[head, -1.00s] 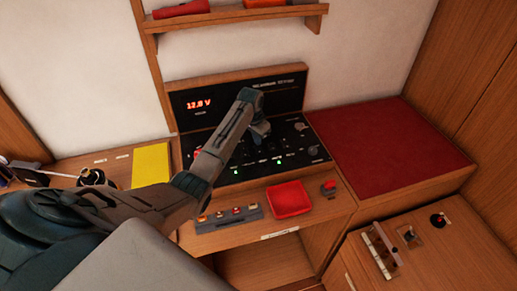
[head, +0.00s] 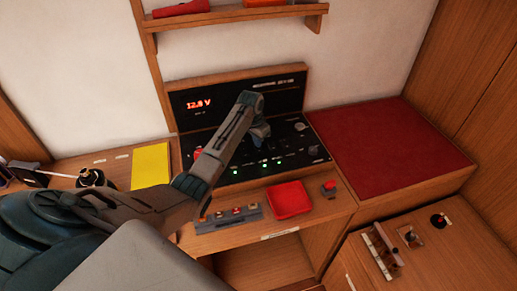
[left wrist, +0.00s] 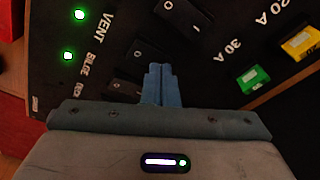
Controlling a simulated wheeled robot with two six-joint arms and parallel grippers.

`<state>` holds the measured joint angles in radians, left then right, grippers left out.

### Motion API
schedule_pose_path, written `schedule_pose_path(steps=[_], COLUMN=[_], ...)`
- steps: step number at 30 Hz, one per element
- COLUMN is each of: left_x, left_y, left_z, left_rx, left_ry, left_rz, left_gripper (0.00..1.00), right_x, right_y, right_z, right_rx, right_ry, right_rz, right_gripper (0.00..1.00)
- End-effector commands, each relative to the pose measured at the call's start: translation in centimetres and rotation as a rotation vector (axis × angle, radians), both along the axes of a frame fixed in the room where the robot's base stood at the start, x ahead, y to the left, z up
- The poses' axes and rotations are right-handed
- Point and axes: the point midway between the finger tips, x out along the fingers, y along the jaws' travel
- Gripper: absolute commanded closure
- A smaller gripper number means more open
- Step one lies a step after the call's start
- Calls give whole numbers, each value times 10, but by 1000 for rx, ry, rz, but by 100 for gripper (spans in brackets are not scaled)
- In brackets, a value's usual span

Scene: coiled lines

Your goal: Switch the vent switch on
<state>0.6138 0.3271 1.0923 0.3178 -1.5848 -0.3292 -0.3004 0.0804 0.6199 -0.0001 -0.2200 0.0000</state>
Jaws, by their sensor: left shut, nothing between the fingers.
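The vent switch (left wrist: 150,48) is a black rocker beside the VENT label in the left wrist view. It is one of a row on the black switch panel (head: 228,118). A green light (left wrist: 79,14) is lit by the VENT label, and another is lit by the BILGE label. My left gripper (left wrist: 160,70) is shut and empty, its fingertips at the vent switch and partly covering that area; I cannot tell if they touch it. In the head view my left gripper (head: 262,142) is over the panel's lower part and hides some switches.
A yellow pad (head: 150,166) is at left. A red-topped bench (head: 385,150) is at right. A shelf (head: 240,18) hangs above. Green and yellow fuses (left wrist: 253,78) are near the gripper.

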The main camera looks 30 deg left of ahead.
Motion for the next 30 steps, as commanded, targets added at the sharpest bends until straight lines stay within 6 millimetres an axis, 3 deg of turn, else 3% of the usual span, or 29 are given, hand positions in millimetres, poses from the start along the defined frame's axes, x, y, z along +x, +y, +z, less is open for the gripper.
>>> schedule_pose_path(steps=[9, 24, 30], left_x=[0, 1, 0], left_y=[0, 0, 0], left_z=[27, 64, 70], left_rx=[0, 0, 0], left_ry=[0, -2, -1], left_rz=[0, 0, 0], left_gripper=[100, 100, 100], right_x=[0, 0, 0], right_y=[0, 0, 0], right_z=[21, 17, 17], right_rx=[0, 0, 0], right_ry=[0, 0, 0], right_rz=[0, 0, 0], right_gripper=[64, 64, 64])
